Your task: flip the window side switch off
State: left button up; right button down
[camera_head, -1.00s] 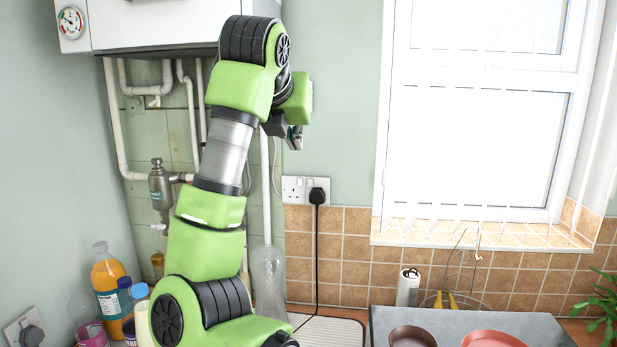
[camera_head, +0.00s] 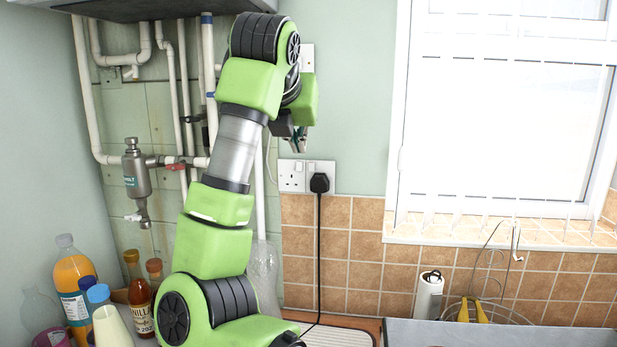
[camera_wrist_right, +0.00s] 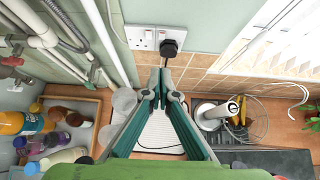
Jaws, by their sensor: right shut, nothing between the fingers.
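A white double socket (camera_head: 292,176) is on the wall just above the tiles, left of the window; it also shows in the wrist view (camera_wrist_right: 141,39). A black plug (camera_head: 320,183) fills its window-side outlet, with its cord hanging down. The window-side switch (camera_head: 311,166) is a small spot near the top of the plate; its position is too small to tell. My right gripper (camera_head: 300,143) is just above the socket in the head view, partly behind my wrist. In the wrist view its fingers (camera_wrist_right: 160,76) are together and empty, below the plug in the picture. My left gripper is not in view.
White pipes (camera_head: 208,100) and a metal filter (camera_head: 137,175) are left of my arm. Several bottles (camera_head: 75,280) stand at the lower left. A white roll (camera_head: 428,296) and a wire rack (camera_head: 490,310) stand below the window (camera_head: 500,130). The wall between socket and window is clear.

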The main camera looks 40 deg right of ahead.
jog(key=shift+w+d+f+b, duration=0.1)
jog(key=shift+f+b, duration=0.1)
jog(key=shift+f, duration=0.25)
jog(key=shift+w+d+f+b, duration=0.1)
jog(key=shift+f+b, duration=0.1)
jog(key=shift+f, duration=0.2)
jog(key=shift+s+a, duration=0.1)
jog(key=shift+s, duration=0.05)
jog(key=p, duration=0.6)
send_near(310, 169)
jog(key=x, duration=0.5)
jog(key=shift+s+a+f, duration=0.1)
jog(key=shift+s+f, duration=0.05)
jog(key=shift+f, duration=0.1)
jog(key=shift+w+d+f, duration=0.1)
jog(key=shift+w+d, duration=0.2)
jog(key=shift+d, duration=0.05)
jog(key=shift+w, duration=0.15)
